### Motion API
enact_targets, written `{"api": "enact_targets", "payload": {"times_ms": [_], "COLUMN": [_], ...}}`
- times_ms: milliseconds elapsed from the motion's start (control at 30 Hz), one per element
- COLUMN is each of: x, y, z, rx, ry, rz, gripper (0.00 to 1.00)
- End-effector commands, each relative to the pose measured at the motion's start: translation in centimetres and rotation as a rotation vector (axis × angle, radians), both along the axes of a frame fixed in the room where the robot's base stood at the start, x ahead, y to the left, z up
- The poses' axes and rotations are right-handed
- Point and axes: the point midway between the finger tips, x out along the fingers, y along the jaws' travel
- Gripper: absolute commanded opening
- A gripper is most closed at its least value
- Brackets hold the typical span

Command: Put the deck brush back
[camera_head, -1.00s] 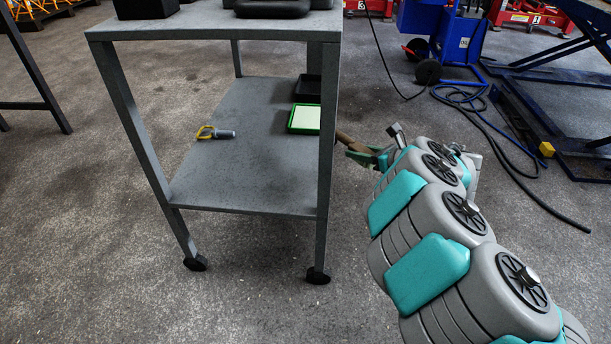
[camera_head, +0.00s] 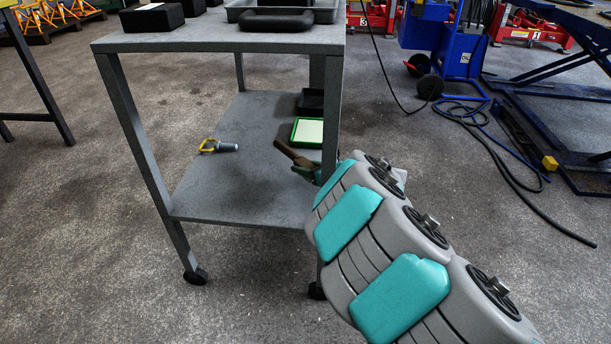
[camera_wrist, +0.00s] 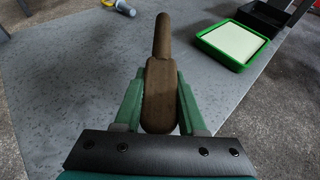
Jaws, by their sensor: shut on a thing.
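The deck brush (camera_wrist: 161,90) is brown, with a rounded handle that points away from me in the wrist view. My gripper (camera_wrist: 160,100) is shut on it, with a green finger on each side. In the head view the brush (camera_head: 296,155) shows over the right side of the trolley's lower shelf (camera_head: 235,185), and my gripper (camera_head: 306,171) is partly hidden by my arm and the trolley leg. I cannot tell whether the brush touches the shelf.
On the lower shelf are a green-rimmed tray (camera_head: 293,132), a black tray (camera_head: 311,101) and a yellow-handled grey tool (camera_head: 219,146). Dark items (camera_head: 277,20) stand on the trolley top. The trolley's right front leg (camera_head: 331,120) is close to my arm. The shelf's front middle is clear.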

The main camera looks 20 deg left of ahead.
Motion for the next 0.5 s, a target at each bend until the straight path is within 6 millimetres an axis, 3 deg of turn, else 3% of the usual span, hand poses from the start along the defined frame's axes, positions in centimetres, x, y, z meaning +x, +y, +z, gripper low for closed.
{"api": "enact_targets", "payload": {"times_ms": [33, 200, 500], "x": [0.0, 0.1, 0.1], "y": [-0.1, -0.1, -0.2], "z": [-1.2, -2.8, -2.9], "rx": [0.0, 0.001, 0.0], "ry": [0.006, 0.003, 0.001], "rz": [-0.003, -0.003, -0.004], "gripper": [0.0, 0.0, 0.0]}}
